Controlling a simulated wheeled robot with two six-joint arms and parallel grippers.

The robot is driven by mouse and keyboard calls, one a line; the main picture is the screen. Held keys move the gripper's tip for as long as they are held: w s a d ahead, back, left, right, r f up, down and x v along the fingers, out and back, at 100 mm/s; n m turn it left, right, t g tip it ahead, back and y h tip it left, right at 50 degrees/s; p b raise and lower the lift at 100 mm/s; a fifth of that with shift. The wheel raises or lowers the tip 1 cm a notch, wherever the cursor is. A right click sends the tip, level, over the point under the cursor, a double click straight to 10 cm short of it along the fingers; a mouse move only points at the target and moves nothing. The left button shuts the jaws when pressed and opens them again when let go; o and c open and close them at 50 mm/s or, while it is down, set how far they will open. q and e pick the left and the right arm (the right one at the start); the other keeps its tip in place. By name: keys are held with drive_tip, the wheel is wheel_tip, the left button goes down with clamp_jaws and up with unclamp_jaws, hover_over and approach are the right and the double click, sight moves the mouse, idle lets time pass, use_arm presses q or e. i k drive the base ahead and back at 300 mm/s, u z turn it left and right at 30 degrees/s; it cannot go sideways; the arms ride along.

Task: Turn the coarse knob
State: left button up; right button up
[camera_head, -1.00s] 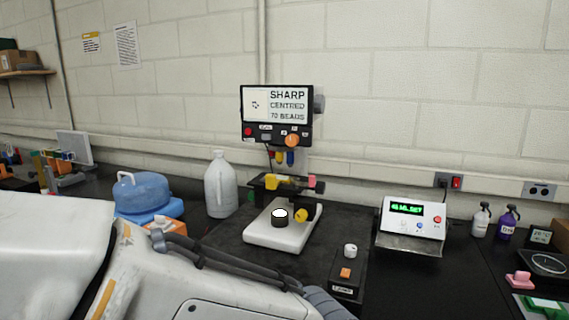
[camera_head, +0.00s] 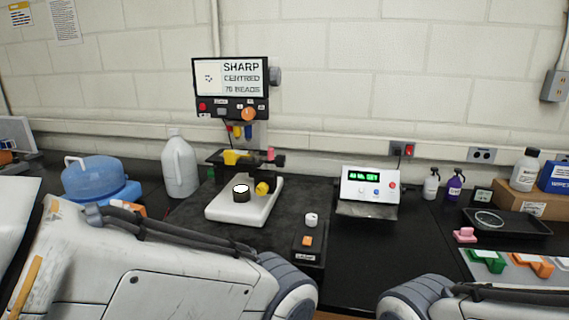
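A microscope stands on the dark bench, with a white base (camera_head: 232,213), a yellow knob (camera_head: 262,188) low on its right side and a dark cylinder with a bright white top (camera_head: 241,193). Above it a monitor (camera_head: 231,80) reads "SHARP CENTRED 70 BEADS". An orange knob (camera_head: 248,114) sits on the panel under that screen. No label that I can read says which knob is the coarse one. My arms cross the bottom of the view, but neither gripper shows. Nothing of mine touches the microscope.
A white box with a green display (camera_head: 370,189) stands right of the microscope. A small control box (camera_head: 309,245) with a white knob and orange button sits in front. A white jug (camera_head: 180,167) and blue container (camera_head: 93,179) stand left. A black tray (camera_head: 508,224) lies far right.

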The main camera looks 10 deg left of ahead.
sight(280, 161)
drive_tip(key=z, duration=0.3)
drive_tip(key=i, duration=0.9)
drive_tip(key=z, duration=0.15)
